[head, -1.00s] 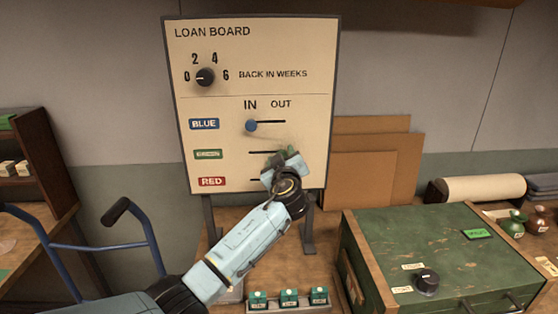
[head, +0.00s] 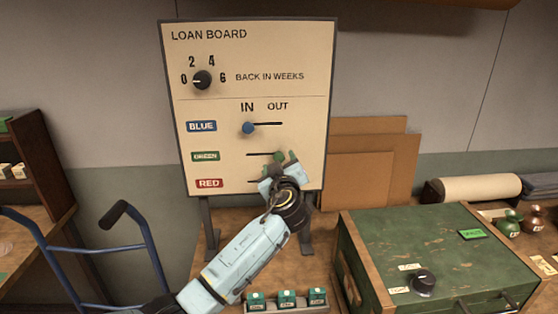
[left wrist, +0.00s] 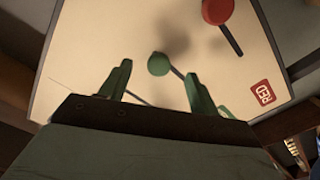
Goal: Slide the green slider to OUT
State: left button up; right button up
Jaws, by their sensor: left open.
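The loan board (head: 300,75) stands upright at the back of the bench. The green slider (head: 279,156) has a round green knob at the right end of its slot, below the OUT heading. The green label (head: 205,156) is left of the slot. My left gripper (head: 281,164) is open just in front of and below the knob. In the left wrist view the knob (left wrist: 158,63) shows between the two green fingertips and a little beyond them. The fingers do not appear closed on it. My right gripper is not in view.
The blue slider (head: 248,128) is at the left end, under IN. The red slider is hidden by my gripper in the head view; its knob (left wrist: 217,10) shows in the left wrist view.

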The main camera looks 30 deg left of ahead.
pick_arm(q)
jog(key=v, duration=0.6)
dwell(0.3)
dwell(0.4)
